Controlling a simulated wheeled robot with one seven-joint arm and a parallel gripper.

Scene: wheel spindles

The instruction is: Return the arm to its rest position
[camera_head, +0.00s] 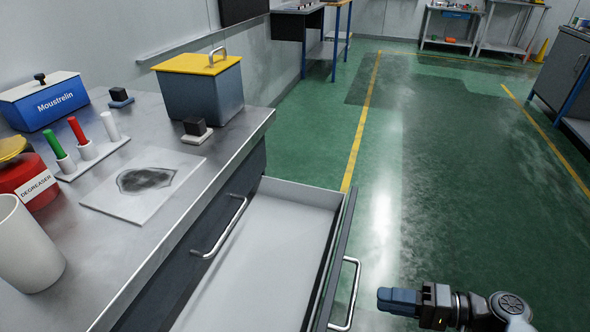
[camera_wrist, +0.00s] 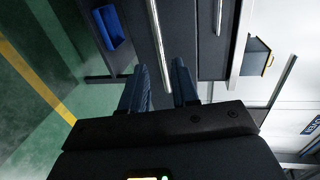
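My gripper (camera_head: 384,299) is at the lower right of the head view, to the right of the open drawer's handle (camera_head: 347,296) and apart from it, over the green floor. In the wrist view its two dark blue fingers (camera_wrist: 160,68) are spread with a gap between them, and nothing is held. The drawer handle (camera_wrist: 158,45) shows there as a metal bar beyond and between the fingertips. The drawer (camera_head: 262,262) is pulled out of the bench and its visible inside is empty. Only the end of my arm shows at the lower right edge.
The metal bench (camera_head: 185,220) at left holds a yellow-lidded box (camera_head: 200,95), a blue Moustrelin box (camera_head: 45,103), a degreaser container (camera_head: 28,182), several coloured markers and a stained white cloth or sheet (camera_head: 120,207). The green floor at right is clear.

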